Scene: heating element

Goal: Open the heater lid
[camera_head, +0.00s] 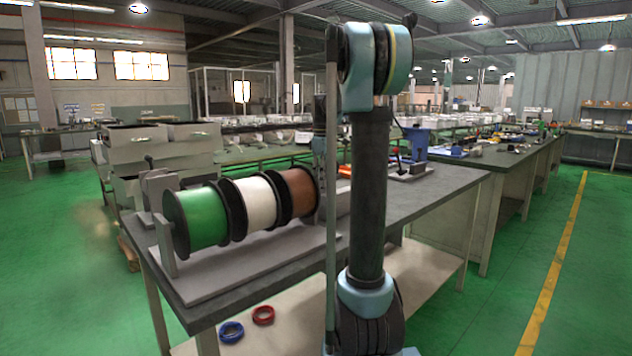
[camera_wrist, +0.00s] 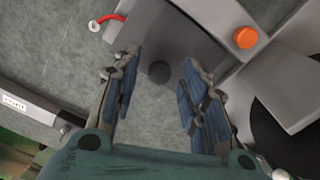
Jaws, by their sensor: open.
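In the wrist view my gripper (camera_wrist: 161,66) is open, with its two blue-padded fingers spread apart. A grey flat-faced piece (camera_wrist: 182,40), possibly the heater lid, lies beyond the fingers. A dark round knob or hole (camera_wrist: 159,72) shows between the fingers, near the edge of that piece. I cannot tell whether either finger touches it. A light grey housing with an orange round button (camera_wrist: 245,37) is to the right of the fingers. I cannot tell from this angle whether the lid is shut. In the head view my arm hides most of this area.
Green, white and brown spools (camera_head: 205,217) stand on the near workbench (camera_head: 428,189). Blue and red rings (camera_head: 232,331) lie on its lower shelf. In the wrist view a red curved piece with a white end (camera_wrist: 107,20) lies upper left. Open green floor is at the right.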

